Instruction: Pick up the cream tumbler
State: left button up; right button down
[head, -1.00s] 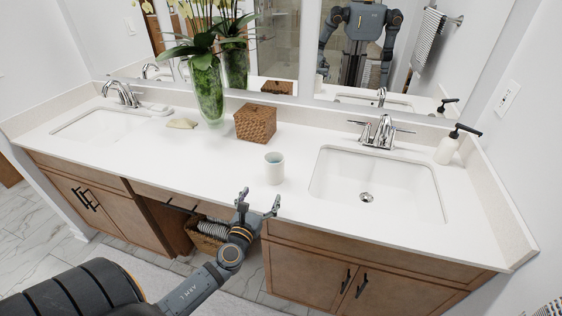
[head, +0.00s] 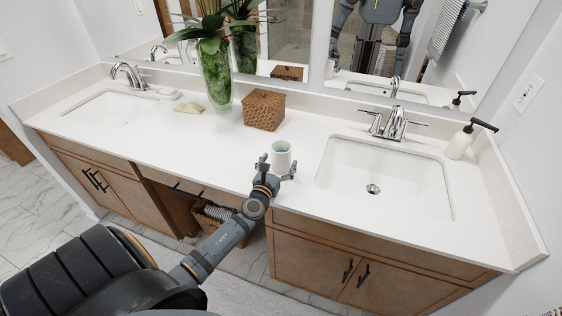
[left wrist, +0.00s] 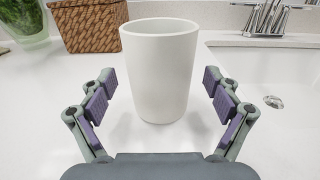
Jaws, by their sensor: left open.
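The cream tumbler (head: 281,152) stands upright on the white counter (head: 170,145), left of the right-hand sink. In the left wrist view the tumbler (left wrist: 159,75) is centred just ahead, with its open rim toward the top. My left gripper (head: 277,170) is open at the counter's front side. Its two fingers (left wrist: 160,105) stand to the left and right of the tumbler's lower part, with a clear gap on each side. The head view hides the tumbler's lower front behind the gripper. My right gripper is not in view.
A woven box (head: 264,110) stands behind and left of the tumbler. A green glass vase (head: 216,78) with a plant stands further left. The right sink (head: 385,175), its faucet (head: 392,124) and a soap dispenser (head: 461,142) are to the right. A pale soap-like item (head: 188,108) lies left.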

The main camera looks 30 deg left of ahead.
aim_at(281, 150)
pick_arm(q)
jog(key=x, duration=0.2)
jog(key=shift+w+a+f, duration=0.15)
jog(key=shift+w+f, duration=0.05)
jog(key=shift+w, duration=0.1)
jog(key=shift+s+r, duration=0.15)
jog(key=shift+c, duration=1.7)
jog(key=c, duration=1.2)
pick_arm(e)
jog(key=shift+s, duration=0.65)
pick_arm(q)
jog(key=shift+r, duration=0.1)
